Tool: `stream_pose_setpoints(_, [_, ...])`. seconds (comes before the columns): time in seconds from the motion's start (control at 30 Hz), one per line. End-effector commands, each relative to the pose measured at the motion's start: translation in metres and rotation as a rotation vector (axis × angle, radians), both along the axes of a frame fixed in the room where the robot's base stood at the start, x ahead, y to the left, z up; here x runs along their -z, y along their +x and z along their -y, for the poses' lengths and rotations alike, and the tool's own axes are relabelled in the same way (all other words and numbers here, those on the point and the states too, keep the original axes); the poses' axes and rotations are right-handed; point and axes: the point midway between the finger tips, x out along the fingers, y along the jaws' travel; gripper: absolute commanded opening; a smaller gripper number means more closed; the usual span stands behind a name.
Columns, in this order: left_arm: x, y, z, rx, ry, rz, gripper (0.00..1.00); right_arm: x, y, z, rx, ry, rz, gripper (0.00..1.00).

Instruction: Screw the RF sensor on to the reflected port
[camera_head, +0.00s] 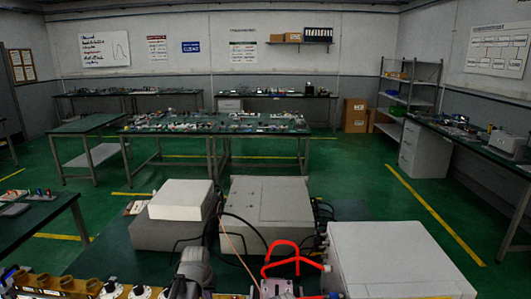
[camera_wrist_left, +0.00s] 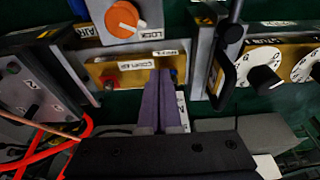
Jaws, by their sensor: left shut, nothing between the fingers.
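My left gripper (camera_wrist_left: 160,98) is shut and empty in the left wrist view, its two purple fingers together in front of a brass-coloured block (camera_wrist_left: 132,74) labelled "COUPLER". The fingertips lie close to a blue port (camera_wrist_left: 172,74) on the block's right end, by a small label that I cannot read surely. I cannot tell whether they touch it. A red port (camera_wrist_left: 110,82) sits on the block's left part. I cannot pick out the RF sensor with certainty in either view. In the head view I cannot make out the left fingers. My right gripper is not in view.
Red cable (camera_wrist_left: 45,152) loops at lower left of the wrist view; a red loop (camera_head: 285,258) also shows in the head view. An orange-knobbed unit (camera_wrist_left: 124,18) and white-dial unit (camera_wrist_left: 265,78) flank the coupler. White boxes (camera_head: 268,204) crowd the bench.

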Motion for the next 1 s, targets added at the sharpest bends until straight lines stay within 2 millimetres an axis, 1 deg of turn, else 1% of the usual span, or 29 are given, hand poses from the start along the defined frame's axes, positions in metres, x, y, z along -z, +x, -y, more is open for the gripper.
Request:
stream_pose_setpoints(0.8, [0.0,0.001,-0.018,-0.001,0.001,0.002,0.0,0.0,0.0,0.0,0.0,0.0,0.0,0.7])
stream_pose_setpoints(1.0, [0.0,0.002,-0.02,-0.001,0.001,0.002,0.0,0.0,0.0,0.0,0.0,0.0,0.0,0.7])
